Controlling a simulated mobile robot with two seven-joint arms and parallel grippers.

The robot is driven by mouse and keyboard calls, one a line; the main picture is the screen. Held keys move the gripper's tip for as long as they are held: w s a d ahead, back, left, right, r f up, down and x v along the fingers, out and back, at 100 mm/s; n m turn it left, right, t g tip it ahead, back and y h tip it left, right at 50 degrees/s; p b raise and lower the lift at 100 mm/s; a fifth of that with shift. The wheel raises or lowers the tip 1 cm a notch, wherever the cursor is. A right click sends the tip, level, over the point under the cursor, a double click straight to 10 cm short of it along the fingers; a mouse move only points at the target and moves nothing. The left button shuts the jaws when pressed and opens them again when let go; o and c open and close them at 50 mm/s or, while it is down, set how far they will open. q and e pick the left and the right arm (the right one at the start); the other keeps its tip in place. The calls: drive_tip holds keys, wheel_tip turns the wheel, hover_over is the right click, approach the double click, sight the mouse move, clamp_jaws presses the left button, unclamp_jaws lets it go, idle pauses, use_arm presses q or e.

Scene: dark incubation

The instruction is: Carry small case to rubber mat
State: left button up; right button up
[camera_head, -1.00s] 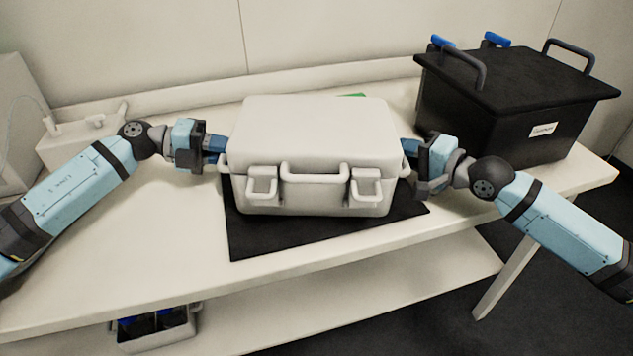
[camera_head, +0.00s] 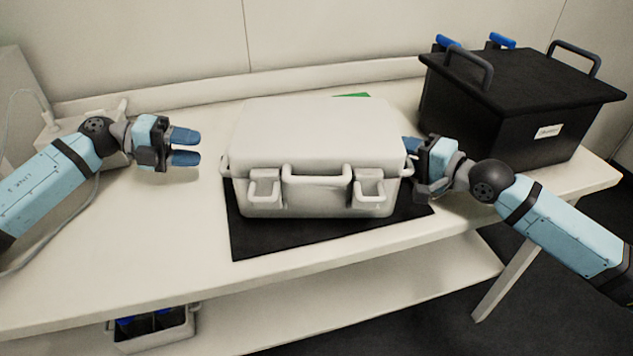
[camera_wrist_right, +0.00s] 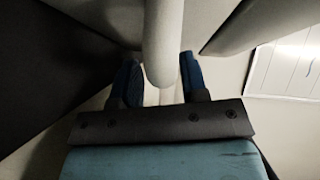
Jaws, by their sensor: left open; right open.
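The small case (camera_head: 315,140) is off-white with a front handle and two latches. It sits on the black rubber mat (camera_head: 290,236), which shows in front and at both sides. My left gripper (camera_head: 186,147) is open and empty, left of the case and apart from it, its blue fingers pointing at the case. My right gripper (camera_head: 410,145) is at the case's right side, its fingertips partly hidden in the head view. In the right wrist view its open fingers (camera_wrist_right: 160,82) stand on either side of a pale side handle (camera_wrist_right: 161,50), with a gap visible.
A black lidded box (camera_head: 520,105) with handles stands at the back right, close to my right arm. A pale device (camera_head: 75,135) is at the left behind my left arm. A small bin (camera_head: 155,328) stands on the lower shelf.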

drive_tip(key=v, duration=1.2)
drive_tip(key=shift+f, duration=0.1)
